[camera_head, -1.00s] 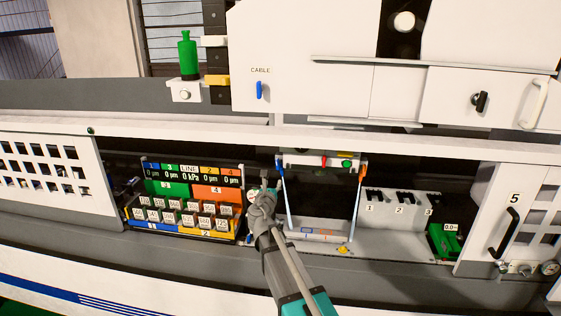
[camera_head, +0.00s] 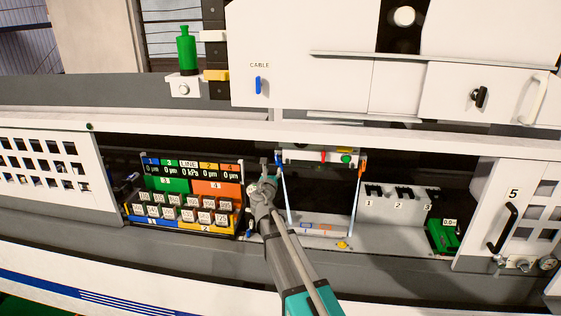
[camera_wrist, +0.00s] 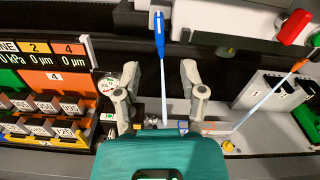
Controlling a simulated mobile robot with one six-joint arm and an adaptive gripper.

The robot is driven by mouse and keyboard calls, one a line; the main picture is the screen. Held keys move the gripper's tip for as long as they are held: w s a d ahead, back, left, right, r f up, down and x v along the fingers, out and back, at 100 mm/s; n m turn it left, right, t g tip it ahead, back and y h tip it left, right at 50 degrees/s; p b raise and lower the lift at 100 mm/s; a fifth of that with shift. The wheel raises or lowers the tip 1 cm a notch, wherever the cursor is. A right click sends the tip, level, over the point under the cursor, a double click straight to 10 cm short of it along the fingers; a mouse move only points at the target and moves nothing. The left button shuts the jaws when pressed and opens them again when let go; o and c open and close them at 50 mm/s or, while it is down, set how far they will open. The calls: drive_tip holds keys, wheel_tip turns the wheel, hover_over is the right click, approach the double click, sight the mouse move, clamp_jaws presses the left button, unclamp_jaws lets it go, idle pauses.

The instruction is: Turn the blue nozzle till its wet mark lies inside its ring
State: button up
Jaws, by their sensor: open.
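The blue nozzle (camera_head: 278,160) hangs at the left end of a white bar, and it also shows in the wrist view (camera_wrist: 159,38). A thin pale blue jet (camera_wrist: 163,90) runs down from it to the grey plate (camera_head: 318,236). A small blue outlined ring (camera_head: 306,226) lies on that plate. The jet's foot seems left of the ring, but the wet mark is too small to make out. My gripper (camera_head: 267,170) is open and empty, just left of the nozzle in the head view. In the wrist view its fingers (camera_wrist: 160,68) lie either side of the jet, below the nozzle.
An orange nozzle (camera_head: 362,167) with its own jet is at the bar's right end. A display panel with labelled blocks (camera_head: 192,176) stands left. Numbered grey holders (camera_head: 397,208) and a green device (camera_head: 443,236) stand right.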

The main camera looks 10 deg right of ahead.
sight(276, 160)
drive_tip(key=x, duration=0.9)
drive_tip(key=shift+w+d, duration=0.1)
drive_tip(key=shift+w, duration=0.1)
clamp_jaws()
